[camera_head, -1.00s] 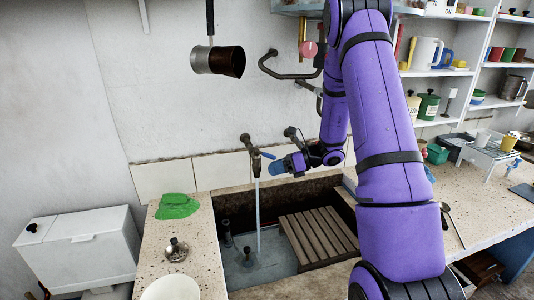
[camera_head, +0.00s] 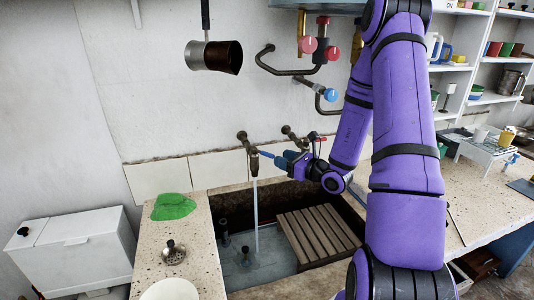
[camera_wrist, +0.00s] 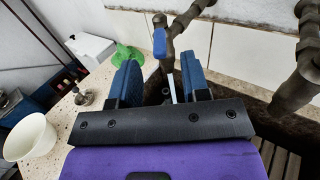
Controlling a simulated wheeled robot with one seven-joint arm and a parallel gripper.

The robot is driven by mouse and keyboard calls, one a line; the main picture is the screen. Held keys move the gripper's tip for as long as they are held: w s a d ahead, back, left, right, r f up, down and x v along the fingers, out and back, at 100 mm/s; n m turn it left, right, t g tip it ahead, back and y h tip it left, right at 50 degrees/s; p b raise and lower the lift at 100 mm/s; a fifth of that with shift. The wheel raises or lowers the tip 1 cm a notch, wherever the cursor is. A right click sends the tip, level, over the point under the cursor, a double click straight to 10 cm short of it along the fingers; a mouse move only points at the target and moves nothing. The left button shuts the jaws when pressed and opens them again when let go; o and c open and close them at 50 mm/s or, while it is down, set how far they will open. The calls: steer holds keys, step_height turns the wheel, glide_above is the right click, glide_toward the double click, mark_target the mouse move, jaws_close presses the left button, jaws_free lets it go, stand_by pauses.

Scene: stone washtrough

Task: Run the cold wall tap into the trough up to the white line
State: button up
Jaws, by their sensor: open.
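The wall tap with a blue lever (camera_head: 266,154) runs a thin water stream (camera_head: 256,210) into the stone trough (camera_head: 232,207). Shallow bluish water (camera_head: 245,268) covers the part of the trough floor that shows. I cannot make out a white line on the walls. My gripper (camera_head: 281,157) is open just right of the tap, close to the lever's end. In the wrist view, the blue lever (camera_wrist: 159,42) shows beyond and between my two blue fingers (camera_wrist: 160,75), with a gap on either side. Contact cannot be told.
A second tap with a red lever (camera_head: 317,138) is right of the first, close to my wrist. A slatted wooden rack (camera_head: 320,235) lies at the trough's right. A green cloth (camera_head: 173,206) and a white bowl (camera_head: 170,290) are on the left counter. Pipes with valves hang above.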

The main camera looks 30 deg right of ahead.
mark_target(267, 153)
steer(key=x, duration=0.7)
steer(key=shift+w+a, duration=0.1)
jaws_close()
